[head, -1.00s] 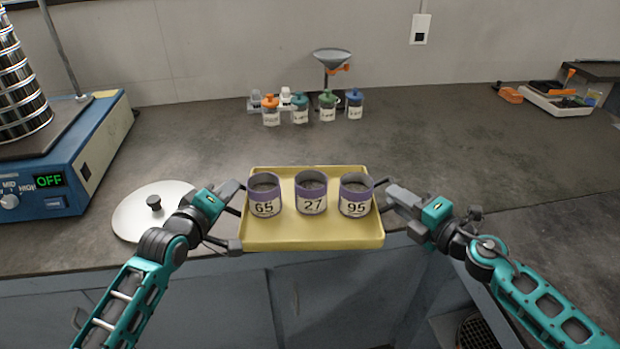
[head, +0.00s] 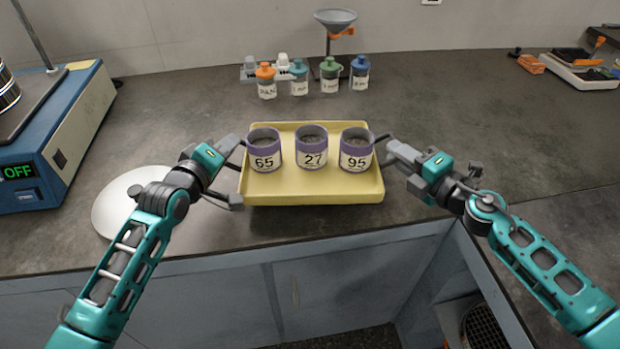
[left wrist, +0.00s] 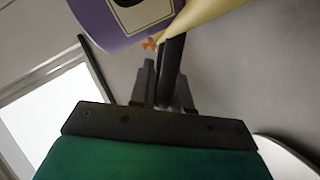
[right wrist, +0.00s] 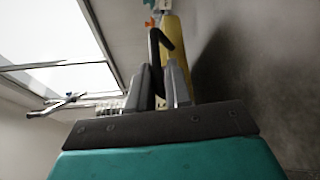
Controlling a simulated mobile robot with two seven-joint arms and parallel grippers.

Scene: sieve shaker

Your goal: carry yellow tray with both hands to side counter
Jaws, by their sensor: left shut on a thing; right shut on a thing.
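The yellow tray (head: 315,190) is at the middle of the head view, near the counter's front edge. Three purple-rimmed cups stand upright in it, marked 65 (head: 265,150), 27 (head: 312,149) and 95 (head: 356,150). My left gripper (head: 240,170) is shut on the tray's left side, and my right gripper (head: 386,152) is shut on its right side. In the left wrist view the fingers (left wrist: 165,85) meet the yellow edge beside a purple cup. In the right wrist view the fingers (right wrist: 163,85) close at the yellow tray (right wrist: 178,60). I cannot tell whether the tray touches the counter.
A white lid (head: 125,205) lies left, partly behind my left arm. A blue shaker base (head: 60,135) stands far left. Several capped bottles (head: 300,78) and a funnel stand (head: 333,30) are behind the tray. Bare counter (head: 460,110) extends right, with a side section (head: 580,225).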

